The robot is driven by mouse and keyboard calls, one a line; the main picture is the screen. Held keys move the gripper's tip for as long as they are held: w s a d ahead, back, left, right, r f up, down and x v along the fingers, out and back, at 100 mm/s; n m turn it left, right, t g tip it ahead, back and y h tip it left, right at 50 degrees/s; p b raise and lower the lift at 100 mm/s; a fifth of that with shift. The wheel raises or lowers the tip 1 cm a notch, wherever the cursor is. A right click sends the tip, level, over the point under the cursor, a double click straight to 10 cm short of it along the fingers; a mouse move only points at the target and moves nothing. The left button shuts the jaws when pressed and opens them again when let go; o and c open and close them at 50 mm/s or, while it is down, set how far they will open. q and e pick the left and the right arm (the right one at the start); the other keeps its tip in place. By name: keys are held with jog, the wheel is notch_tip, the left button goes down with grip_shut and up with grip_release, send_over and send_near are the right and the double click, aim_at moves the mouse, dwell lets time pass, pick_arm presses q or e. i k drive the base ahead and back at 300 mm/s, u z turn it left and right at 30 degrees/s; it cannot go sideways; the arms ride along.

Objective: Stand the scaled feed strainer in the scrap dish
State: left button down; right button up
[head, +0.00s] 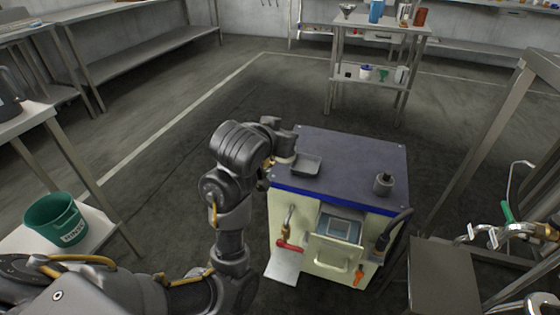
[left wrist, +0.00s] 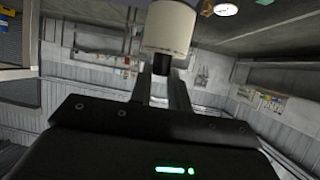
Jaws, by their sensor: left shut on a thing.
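My left gripper (head: 282,146) is at the left edge of the blue-topped cabinet, just left of the scrap dish. In the left wrist view its fingers (left wrist: 166,66) are shut on a cream cylinder, which I take to be the scaled feed strainer (left wrist: 169,27). In the head view only a small pale part of the strainer (head: 285,159) shows below the gripper. The scrap dish (head: 318,172) is a shallow dark grey tray on the cabinet top, and it looks empty. I cannot tell whether the strainer touches the dish. My right gripper is not in view.
The cabinet top (head: 345,160) is mostly clear, with a dark fitting (head: 383,184) at its right. An open drawer (head: 335,240) and a red-handled valve (head: 289,245) are on its front. A green bucket (head: 55,219) stands at left; a grey bench (head: 442,280) is at right.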

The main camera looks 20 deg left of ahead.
aim_at(307, 167)
jog(key=u, duration=2.55)
jog(key=i, duration=0.7)
jog(key=z, duration=3.25)
